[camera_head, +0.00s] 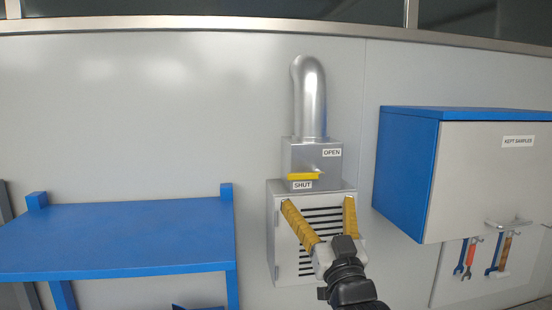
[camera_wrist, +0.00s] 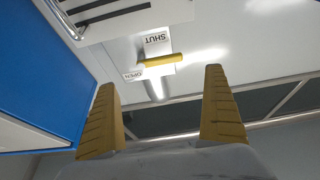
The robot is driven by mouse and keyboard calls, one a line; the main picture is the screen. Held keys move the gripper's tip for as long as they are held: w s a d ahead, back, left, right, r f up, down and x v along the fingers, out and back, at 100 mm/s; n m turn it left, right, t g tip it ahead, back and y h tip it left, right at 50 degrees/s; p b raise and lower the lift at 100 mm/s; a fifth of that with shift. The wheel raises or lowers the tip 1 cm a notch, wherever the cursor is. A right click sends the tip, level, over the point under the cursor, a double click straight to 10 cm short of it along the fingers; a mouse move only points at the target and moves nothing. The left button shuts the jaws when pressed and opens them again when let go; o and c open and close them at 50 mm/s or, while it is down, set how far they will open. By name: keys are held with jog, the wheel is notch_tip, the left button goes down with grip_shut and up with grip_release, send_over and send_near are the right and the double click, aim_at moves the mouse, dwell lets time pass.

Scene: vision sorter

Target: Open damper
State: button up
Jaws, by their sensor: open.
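The damper is a grey metal box (camera_head: 300,154) on the wall, with a silver duct bending up from its top. Its yellow handle (camera_head: 304,177) lies level, just above the SHUT label (camera_head: 302,185); the OPEN label (camera_head: 332,153) is higher and to the right. The yellow handle also shows in the wrist view (camera_wrist: 160,60), between the two labels and beyond my fingertips. My gripper (camera_head: 318,204) is open and empty, its yellow fingers spread in front of the vented unit below the damper. It appears apart from the handle.
A vented grey cabinet (camera_head: 283,250) is under the damper. A blue table (camera_head: 120,235) stands at left. A blue wall cabinet (camera_head: 408,170) labelled KEPT SAMPLES juts out at right, with tools (camera_head: 465,258) hanging below. Bare wall lies left of the damper.

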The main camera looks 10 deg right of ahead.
aim_at(307, 176)
jog(key=p+x, duration=0.2)
jog(key=x, duration=0.8)
jog(key=shift+w, duration=0.3)
jog(key=c, duration=1.3)
